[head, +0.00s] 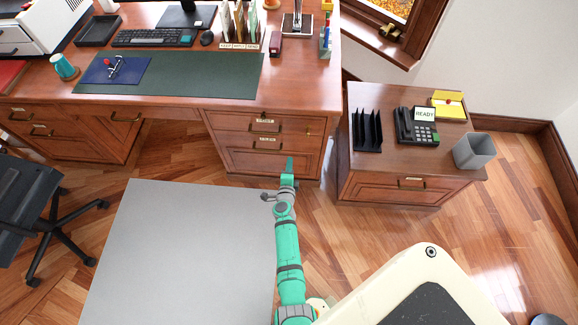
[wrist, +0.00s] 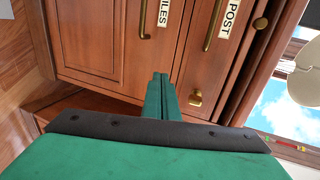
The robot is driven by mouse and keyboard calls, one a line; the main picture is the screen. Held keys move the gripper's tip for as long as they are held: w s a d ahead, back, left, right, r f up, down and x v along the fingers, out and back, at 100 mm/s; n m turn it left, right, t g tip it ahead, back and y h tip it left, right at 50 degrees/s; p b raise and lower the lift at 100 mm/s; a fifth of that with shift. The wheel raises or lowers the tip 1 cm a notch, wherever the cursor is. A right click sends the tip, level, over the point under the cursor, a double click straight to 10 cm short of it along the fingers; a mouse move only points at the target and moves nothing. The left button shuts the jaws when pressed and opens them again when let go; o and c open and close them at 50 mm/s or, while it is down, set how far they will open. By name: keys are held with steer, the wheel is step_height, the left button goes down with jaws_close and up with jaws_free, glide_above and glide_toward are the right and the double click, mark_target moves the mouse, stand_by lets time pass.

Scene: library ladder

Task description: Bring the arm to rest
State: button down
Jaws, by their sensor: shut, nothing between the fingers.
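My gripper (head: 289,165) shows in the head view at the end of my green arm, which reaches forward over the floor toward the desk. It is in front of the desk's right drawer stack (head: 262,145). In the wrist view my gripper's two green fingers (wrist: 158,85) lie side by side, closed, with nothing between them. Beyond them are wooden drawer fronts with brass handles and labels reading "POST" (wrist: 229,17) and one ending in "ILES" (wrist: 163,12). The drawers look closed. I cannot tell the exact gap between the fingertips and the wood.
A low cabinet (head: 405,187) stands right of the desk with a phone (head: 416,126), a black file rack (head: 367,130) and a grey bin (head: 474,151). An office chair (head: 45,215) is at left. A grey mat (head: 180,250) covers clear floor left of my arm.

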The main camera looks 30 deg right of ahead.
steer(key=shift+s+a+r, duration=0.2)
steer(key=shift+s+a, duration=0.25)
steer(key=shift+a, duration=0.05)
steer(key=s+a+r+n+t+y, duration=0.2)
steer(key=s+a+r+n, duration=0.3)
steer(key=s+a+n, duration=0.45)
steer(key=s+a+r+n+t+y, duration=0.2)
steer(key=s+a+r+n, duration=0.45)
steer(key=s, duration=0.55)
steer(key=s+a+r+n+y, duration=0.2)
steer(key=s+a+r+n, duration=0.3)
steer(key=s+a+r, duration=0.2)
steer(key=s+a+r+n+y, duration=0.3)
steer(key=s+a+r, duration=0.3)
steer(key=a+r, duration=0.4)
steer(key=shift+s+a+r+n, duration=0.2)
steer(key=shift+s+r+n, duration=0.2)
steer(key=shift+r+n, duration=0.55)
